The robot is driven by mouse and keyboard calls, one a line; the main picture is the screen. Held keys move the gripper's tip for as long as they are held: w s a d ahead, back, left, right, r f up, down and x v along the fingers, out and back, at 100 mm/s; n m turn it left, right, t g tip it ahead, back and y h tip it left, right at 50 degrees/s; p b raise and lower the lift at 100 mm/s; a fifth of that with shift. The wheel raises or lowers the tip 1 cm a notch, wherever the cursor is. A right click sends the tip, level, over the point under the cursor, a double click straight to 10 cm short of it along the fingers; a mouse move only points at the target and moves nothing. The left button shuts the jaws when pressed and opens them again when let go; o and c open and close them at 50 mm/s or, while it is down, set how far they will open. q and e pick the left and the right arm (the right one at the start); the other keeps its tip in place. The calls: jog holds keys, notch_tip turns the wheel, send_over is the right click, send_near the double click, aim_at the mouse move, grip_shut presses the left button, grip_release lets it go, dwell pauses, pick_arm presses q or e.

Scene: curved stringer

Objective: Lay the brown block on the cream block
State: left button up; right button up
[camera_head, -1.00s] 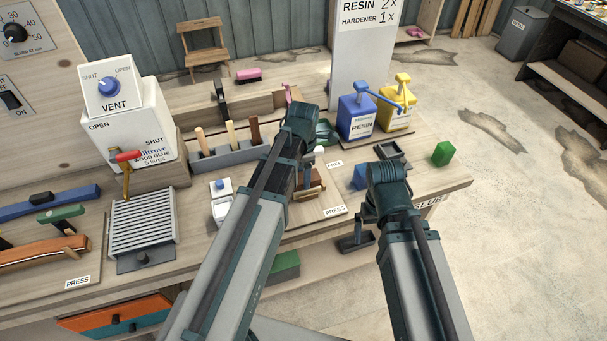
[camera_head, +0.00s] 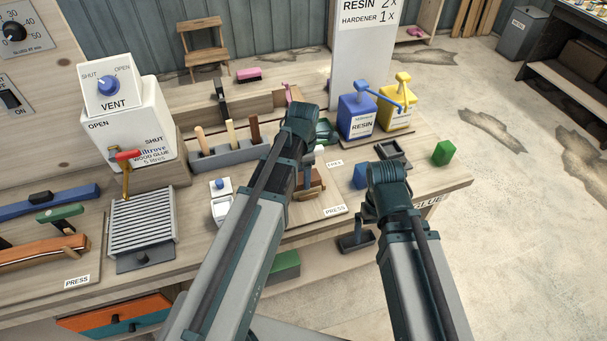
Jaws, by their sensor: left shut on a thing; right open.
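A brown block (camera_head: 315,178) shows just right of my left forearm, near the PRESS label. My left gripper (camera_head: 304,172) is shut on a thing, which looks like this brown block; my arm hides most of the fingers. I cannot tell whether the two touch. My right gripper (camera_head: 369,213) is open at the bench's front right, mostly hidden by its own arm.
A grey rack (camera_head: 228,158) with upright sticks stands behind my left arm. Blue resin (camera_head: 357,118) and yellow (camera_head: 397,112) pump containers stand at the back right. A blue block (camera_head: 360,177) and dark tray (camera_head: 394,152) are near my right wrist. A ribbed press (camera_head: 142,228) is at left.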

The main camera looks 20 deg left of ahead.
pick_arm(q)
jog(key=shift+f+b, duration=0.3)
jog(key=shift+f, duration=0.05)
jog(key=o, duration=1.5)
jog(key=shift+c, duration=0.2)
jog(key=shift+o, duration=0.3)
jog(key=shift+r, duration=0.15)
notch_tip(320, 180, up, 8)
jog(key=p, duration=0.8)
jog(key=shift+f, duration=0.3)
notch_tip(320, 180, down, 8)
jog(key=b, duration=0.7)
jog(key=shift+r+b, duration=0.25)
jog(key=shift+b, duration=0.1)
jog(key=shift+r, duration=0.15)
